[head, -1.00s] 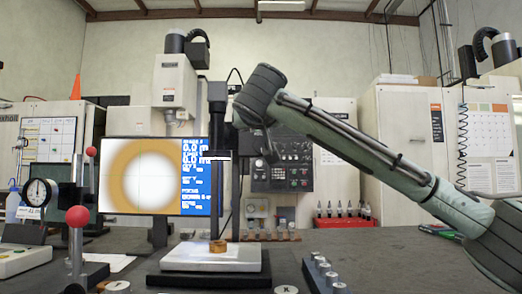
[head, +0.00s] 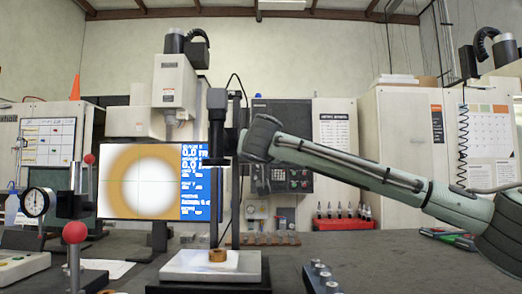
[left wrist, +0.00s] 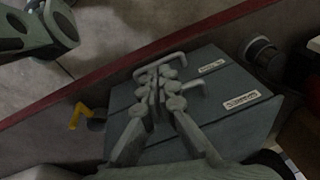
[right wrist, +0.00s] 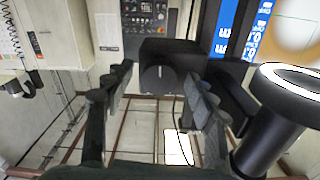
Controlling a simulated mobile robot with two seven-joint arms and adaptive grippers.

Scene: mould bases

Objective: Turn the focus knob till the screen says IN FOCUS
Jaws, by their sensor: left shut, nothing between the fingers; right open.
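The focus knob (right wrist: 160,78) is a dark round knob with a white mark, on a black block in the right wrist view. My right gripper (right wrist: 160,90) is open, with one finger on each side of the knob in the picture; I cannot tell contact. In the head view my right arm reaches to the black column (head: 217,130), and its fingers are mostly hidden. The screen (head: 150,180) shows a blurred white disc in an orange ring; its small text is unreadable. A brass-coloured ring (head: 217,255) sits on the pale stage (head: 190,265). My left gripper (left wrist: 160,75) is shut and empty.
A black cylinder with a bright ring light (right wrist: 285,95) is close beside my right fingers. A red-ball lever (head: 75,232) and dial gauge (head: 37,203) stand at the left. A grey box (left wrist: 220,110) lies below my left gripper.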

